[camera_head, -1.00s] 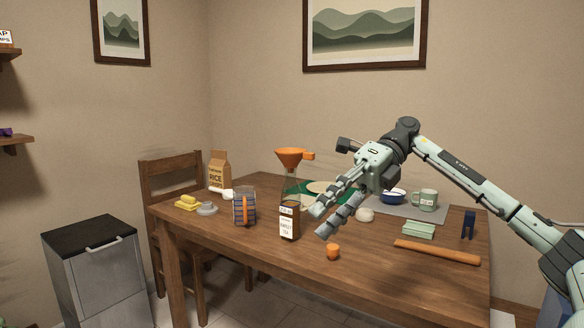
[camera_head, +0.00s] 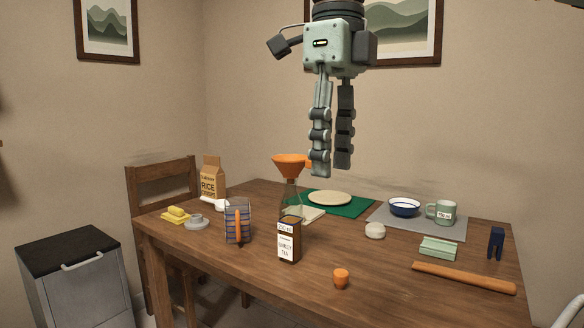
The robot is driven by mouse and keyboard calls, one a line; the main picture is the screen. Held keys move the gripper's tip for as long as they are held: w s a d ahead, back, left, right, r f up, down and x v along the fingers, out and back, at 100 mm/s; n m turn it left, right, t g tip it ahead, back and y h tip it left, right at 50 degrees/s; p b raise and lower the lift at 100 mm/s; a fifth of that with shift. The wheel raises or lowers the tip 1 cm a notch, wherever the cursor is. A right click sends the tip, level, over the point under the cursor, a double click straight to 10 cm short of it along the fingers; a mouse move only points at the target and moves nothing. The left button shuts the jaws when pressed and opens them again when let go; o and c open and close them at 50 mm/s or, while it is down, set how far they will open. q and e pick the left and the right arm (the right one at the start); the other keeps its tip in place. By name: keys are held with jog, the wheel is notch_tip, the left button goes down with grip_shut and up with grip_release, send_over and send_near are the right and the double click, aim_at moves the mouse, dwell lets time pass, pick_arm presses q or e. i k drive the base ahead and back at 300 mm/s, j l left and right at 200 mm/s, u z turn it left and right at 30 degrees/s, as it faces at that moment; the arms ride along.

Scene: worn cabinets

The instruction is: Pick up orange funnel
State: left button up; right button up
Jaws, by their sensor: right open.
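The orange funnel (camera_head: 291,166) sits upright in the mouth of a clear glass bottle (camera_head: 291,197) on the wooden table. Its small handle points right and is partly behind my gripper in the picture. My right gripper (camera_head: 330,172) hangs in from the top of the view with its fingers pointing down, just right of the funnel. It is open and empty, and no contact with the funnel shows. My left gripper is not in view.
A barley tea box (camera_head: 289,240) stands in front of the bottle. A plate (camera_head: 329,198), bowl (camera_head: 404,207) and mug (camera_head: 441,212) are at right.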

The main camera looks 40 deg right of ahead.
aim_at(290, 166)
jog(key=i+l, duration=0.8)
jog(key=l, duration=0.2)
